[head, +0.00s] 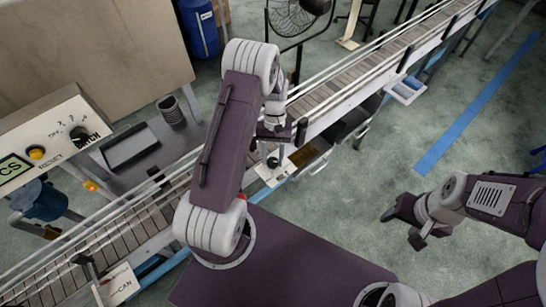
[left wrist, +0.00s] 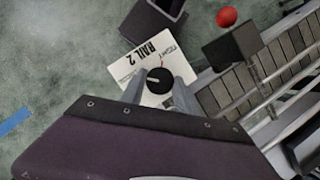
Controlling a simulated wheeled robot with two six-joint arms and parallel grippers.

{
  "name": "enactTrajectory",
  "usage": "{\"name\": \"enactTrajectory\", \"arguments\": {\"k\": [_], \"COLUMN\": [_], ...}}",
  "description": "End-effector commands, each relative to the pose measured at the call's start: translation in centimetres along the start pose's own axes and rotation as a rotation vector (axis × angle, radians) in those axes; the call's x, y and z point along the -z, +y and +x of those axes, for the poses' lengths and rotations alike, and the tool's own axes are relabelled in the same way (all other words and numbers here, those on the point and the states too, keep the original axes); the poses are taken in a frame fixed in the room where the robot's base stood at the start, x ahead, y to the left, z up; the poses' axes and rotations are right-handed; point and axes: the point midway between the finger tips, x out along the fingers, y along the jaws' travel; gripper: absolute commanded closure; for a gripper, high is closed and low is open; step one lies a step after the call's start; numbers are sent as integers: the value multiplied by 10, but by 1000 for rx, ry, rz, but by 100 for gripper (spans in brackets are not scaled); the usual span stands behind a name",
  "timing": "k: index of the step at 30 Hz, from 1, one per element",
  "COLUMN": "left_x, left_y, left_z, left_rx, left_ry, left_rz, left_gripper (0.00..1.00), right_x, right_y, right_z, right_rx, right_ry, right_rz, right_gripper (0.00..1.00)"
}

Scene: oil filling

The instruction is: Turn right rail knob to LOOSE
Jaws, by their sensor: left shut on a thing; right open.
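The black round knob (left wrist: 159,80) stands on a white label plate (left wrist: 134,62) that reads RAIL 2 with a smaller word above it. It has a pale pointer line on top. My left gripper (left wrist: 158,88) is shut on the knob, one grey finger on each side. In the head view the knob (head: 273,162) shows just under the left gripper (head: 274,146), on the conveyor's near side. The LOOSE marking cannot be read. My right gripper (head: 408,226) is open and empty over the floor at the right.
The conveyor (head: 352,82) runs from lower left to upper right with metal guide rails. A red ball-shaped part (left wrist: 227,17) and a dark block (left wrist: 232,48) are close to the knob. A control panel (head: 55,140) stands at left.

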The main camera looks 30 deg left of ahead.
Motion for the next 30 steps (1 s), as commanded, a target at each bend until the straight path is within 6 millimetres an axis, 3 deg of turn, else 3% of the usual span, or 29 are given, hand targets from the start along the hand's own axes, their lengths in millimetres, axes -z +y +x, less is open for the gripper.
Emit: {"name": "enactTrajectory", "arguments": {"k": [10,11,12,23,30], "left_x": [0,0,0,1,3], "left_y": [0,0,0,0,0], "left_z": [0,0,0,-3,-50], "left_rx": [-1,-1,-1,-1,-3], "left_ry": [2,2,1,3,8], "left_rz": [-1,-1,-1,0,0], "left_gripper": [100,54,43,41,41], "right_x": [0,0,0,0,-2], "right_y": [0,0,0,0,0], "right_z": [0,0,0,2,21], "right_rx": [0,0,0,0,0], "right_ry": [0,0,0,0,0], "right_rz": [0,0,0,0,0], "right_gripper": [41,41,41,41,41]}}
